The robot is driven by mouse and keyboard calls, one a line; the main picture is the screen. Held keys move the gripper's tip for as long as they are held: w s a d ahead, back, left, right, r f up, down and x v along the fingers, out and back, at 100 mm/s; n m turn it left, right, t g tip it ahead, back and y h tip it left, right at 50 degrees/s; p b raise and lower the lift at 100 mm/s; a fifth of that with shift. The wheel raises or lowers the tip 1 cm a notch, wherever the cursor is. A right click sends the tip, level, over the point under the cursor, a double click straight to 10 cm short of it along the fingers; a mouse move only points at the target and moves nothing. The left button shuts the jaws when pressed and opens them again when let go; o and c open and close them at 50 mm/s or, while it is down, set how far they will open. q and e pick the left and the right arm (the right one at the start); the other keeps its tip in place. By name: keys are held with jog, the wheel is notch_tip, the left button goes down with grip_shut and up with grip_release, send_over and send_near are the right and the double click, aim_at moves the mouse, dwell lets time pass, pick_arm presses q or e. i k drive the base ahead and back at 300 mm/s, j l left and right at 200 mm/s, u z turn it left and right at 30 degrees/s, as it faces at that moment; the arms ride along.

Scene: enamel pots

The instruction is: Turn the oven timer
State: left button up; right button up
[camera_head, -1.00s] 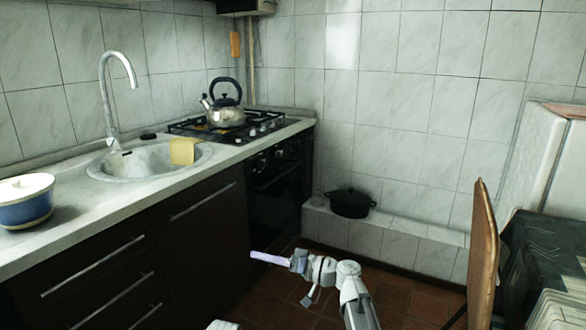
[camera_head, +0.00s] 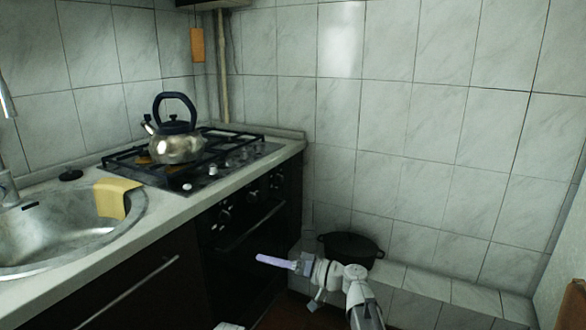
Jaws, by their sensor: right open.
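The black oven (camera_head: 243,240) is built into the counter below the gas hob. Several dark knobs (camera_head: 252,196) sit along its front panel; I cannot tell which one is the timer. My right gripper (camera_head: 272,260) is in front of the oven, low and to the right of the knobs, apart from them. It points left, with a pale lilac finger showing, and is open and empty. My left gripper is not in view; only a small white piece of my body shows at the bottom edge.
A steel kettle (camera_head: 178,148) stands on the hob (camera_head: 205,172). A yellow cloth (camera_head: 115,198) hangs over the rim of the sink (camera_head: 60,235). A black pot (camera_head: 350,248) sits on the tiled ledge (camera_head: 430,285) behind my right arm. A wooden chair back (camera_head: 572,305) is at the lower right.

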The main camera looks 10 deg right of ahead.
aim_at(278, 178)
jog(key=i+l, duration=0.2)
jog(key=i, duration=0.2)
jog(key=i+l, duration=0.15)
jog(key=i, duration=0.25)
jog(key=i+l, duration=0.2)
jog(key=i, duration=0.2)
jog(key=i+l+z, duration=0.1)
jog(key=i, duration=0.3)
jog(key=l, duration=0.1)
